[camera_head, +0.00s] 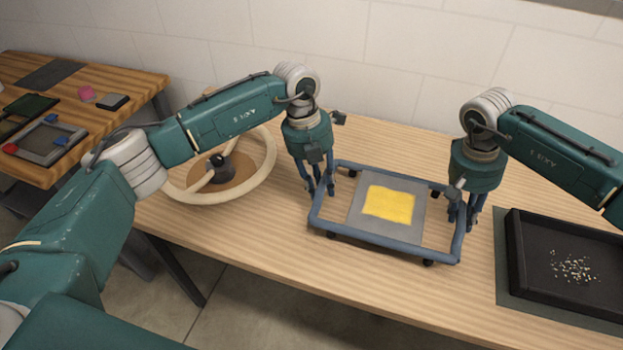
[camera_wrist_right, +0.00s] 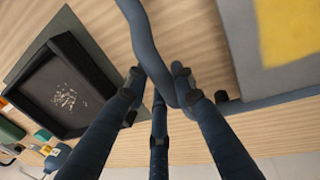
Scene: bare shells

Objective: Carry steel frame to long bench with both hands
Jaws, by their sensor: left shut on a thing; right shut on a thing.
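The steel frame (camera_head: 335,228) is a blue-grey tubular rectangle with a grey plate and a yellow square (camera_head: 389,203) in its middle. It is over the light wooden bench (camera_head: 300,270), with small dark feet at its near corners; I cannot tell whether they touch the wood. My left gripper (camera_head: 320,190) is shut on the frame's left side. My right gripper (camera_head: 461,222) is shut on its right side; in the right wrist view its fingers (camera_wrist_right: 160,95) close around a blue-grey tube (camera_wrist_right: 142,35). The frame looks about level.
A cream wheel (camera_head: 265,165) on a round brown base stands left of the frame. A black tray (camera_head: 515,250) with small pale bits lies on a dark mat at right. Another wooden table (camera_head: 140,85) at far left holds small trays and blocks. A white wall is behind.

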